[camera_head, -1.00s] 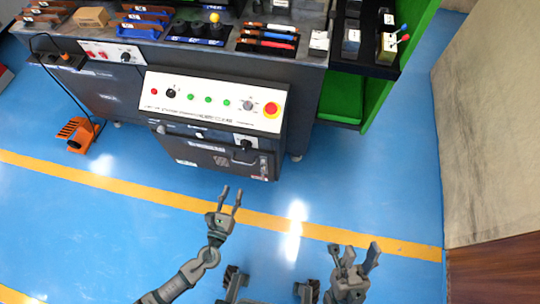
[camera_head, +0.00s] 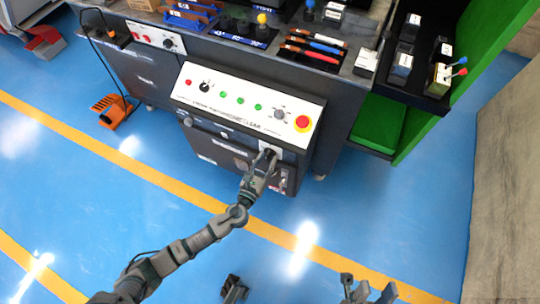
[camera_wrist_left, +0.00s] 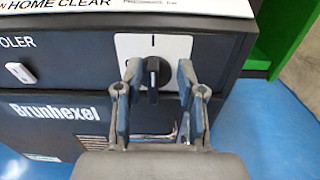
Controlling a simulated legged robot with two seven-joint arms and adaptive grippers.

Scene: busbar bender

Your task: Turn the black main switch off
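The black main switch (camera_wrist_left: 152,76) is a knob on a light square plate (camera_wrist_left: 128,46) on the dark cabinet front. In the left wrist view its handle stands upright, in line with a short dark mark above it. My left gripper (camera_wrist_left: 158,82) is open, with one finger on each side of the knob. The left finger is close to the knob and the right finger stands further off; contact cannot be told. In the head view my left gripper (camera_head: 266,158) covers most of the switch. My right gripper (camera_head: 368,292) is open and empty at the bottom edge, far from the cabinet.
Above the switch is a sloped white control panel (camera_head: 240,104) with several buttons and a red emergency stop (camera_head: 303,123). A metal handle (camera_wrist_left: 184,128) lies just below the switch. A green shelf unit (camera_head: 378,125) stands to the right.

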